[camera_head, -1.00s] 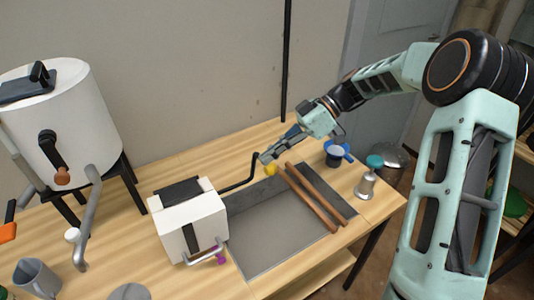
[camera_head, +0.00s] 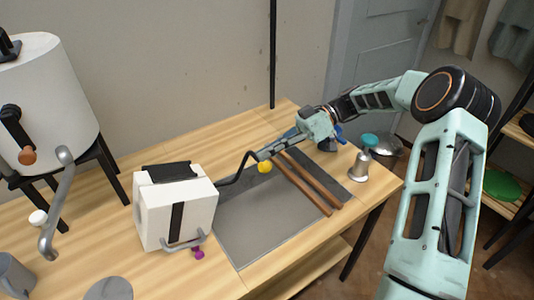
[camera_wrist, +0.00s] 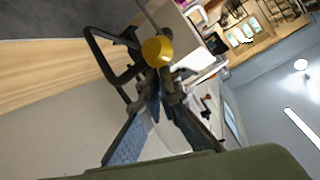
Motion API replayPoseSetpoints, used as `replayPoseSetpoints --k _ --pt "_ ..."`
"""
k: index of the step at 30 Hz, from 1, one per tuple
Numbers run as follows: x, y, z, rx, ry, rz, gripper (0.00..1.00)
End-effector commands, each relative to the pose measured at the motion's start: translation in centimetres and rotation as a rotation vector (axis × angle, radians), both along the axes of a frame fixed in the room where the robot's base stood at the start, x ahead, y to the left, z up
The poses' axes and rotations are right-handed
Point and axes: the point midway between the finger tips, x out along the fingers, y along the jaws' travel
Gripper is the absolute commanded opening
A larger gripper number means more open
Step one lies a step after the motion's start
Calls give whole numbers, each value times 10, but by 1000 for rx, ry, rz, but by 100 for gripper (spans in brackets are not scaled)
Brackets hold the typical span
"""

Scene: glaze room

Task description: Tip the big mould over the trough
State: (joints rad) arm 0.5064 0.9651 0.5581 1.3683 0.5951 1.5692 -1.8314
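The big mould (camera_head: 180,212) is a white block with a black strap, a dark top and a grey metal handle at its front. It stands upright at the left end of the grey trough (camera_head: 262,228). A bent black bar (camera_head: 236,177) runs from its right side to my gripper (camera_head: 261,156). My gripper's fingers (camera_wrist: 163,84) come together at the bar's end and look shut on it; the fingertips partly hide the contact. A yellow knob (camera_head: 265,167) is just by the fingertips and also shows in the wrist view (camera_wrist: 157,51).
Two brown wooden bars (camera_head: 309,184) lie across the trough's right part. A metal bottle with a teal top (camera_head: 360,163) stands to the right. A white tank (camera_head: 45,100) on a black stand and a grey jug (camera_head: 14,278) are at left.

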Motion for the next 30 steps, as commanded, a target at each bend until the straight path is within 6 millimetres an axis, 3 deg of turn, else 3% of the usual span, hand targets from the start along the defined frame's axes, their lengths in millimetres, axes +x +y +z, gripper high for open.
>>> replayPoseSetpoints --k 1,19,23,30 --pt "-3 -6 -20 -29 10 1 0" --pt "-4 -4 -22 -28 13 3 0" --pt "-2 3 -12 -24 11 2 0" --pt "8 29 32 6 -1 -4 0"
